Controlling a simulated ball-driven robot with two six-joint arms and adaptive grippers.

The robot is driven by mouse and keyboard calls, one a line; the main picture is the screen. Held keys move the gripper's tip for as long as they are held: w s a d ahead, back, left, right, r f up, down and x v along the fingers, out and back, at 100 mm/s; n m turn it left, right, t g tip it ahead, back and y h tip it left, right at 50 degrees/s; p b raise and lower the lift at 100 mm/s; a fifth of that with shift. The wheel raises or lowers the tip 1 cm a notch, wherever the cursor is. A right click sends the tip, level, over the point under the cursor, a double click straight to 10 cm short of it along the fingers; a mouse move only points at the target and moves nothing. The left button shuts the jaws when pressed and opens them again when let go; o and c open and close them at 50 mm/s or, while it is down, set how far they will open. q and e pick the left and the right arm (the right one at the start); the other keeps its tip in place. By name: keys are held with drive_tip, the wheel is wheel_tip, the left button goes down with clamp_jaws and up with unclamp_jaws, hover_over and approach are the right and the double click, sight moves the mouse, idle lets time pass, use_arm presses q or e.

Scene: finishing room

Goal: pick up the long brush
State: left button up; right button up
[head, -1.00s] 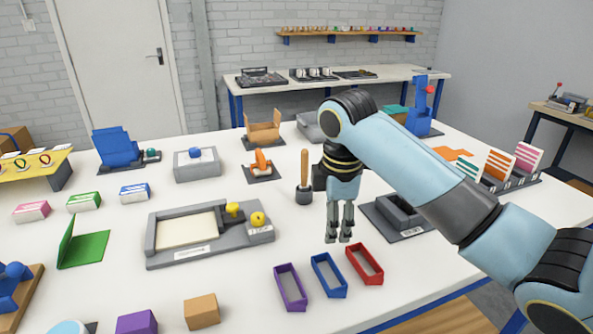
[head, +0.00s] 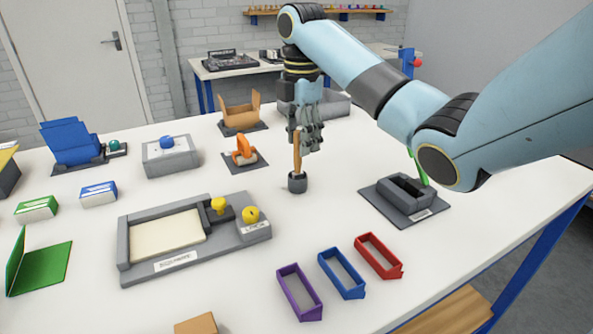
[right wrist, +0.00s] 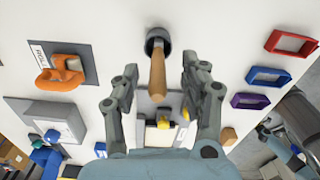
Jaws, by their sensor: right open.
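The long brush (head: 297,155) stands upright in a small dark grey round holder (head: 297,183) on the white table; its wooden handle points up. In the right wrist view the handle (right wrist: 158,77) lies between the two fingers, and the holder (right wrist: 158,38) shows beyond it. My right gripper (head: 307,140) is open, at the top of the handle in the head view, with fingers apart on both sides. The right wrist view shows a gap between each finger and the handle (right wrist: 158,85). The brush's lower end is hidden in the holder. My left gripper is not in view.
An orange tool (head: 243,150) on a grey plate stands left of the brush. A grey tray with yellow knobs (head: 190,262) lies in front. Purple, blue and red open frames (head: 341,273) lie front right. A grey block fixture (head: 404,200) stands right. The table around the holder is clear.

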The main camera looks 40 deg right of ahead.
sight(297, 172)
drive_tip(key=shift+w+f, duration=0.15)
drive_tip(key=shift+f, duration=0.35)
drive_tip(key=f, duration=0.3)
drive_tip(key=shift+a+f+p, duration=0.25)
drive_tip(key=shift+a+p, duration=0.1)
drive_tip(key=shift+f, duration=0.5)
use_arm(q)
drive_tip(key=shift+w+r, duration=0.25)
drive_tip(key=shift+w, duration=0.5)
use_arm(e)
clamp_jaws()
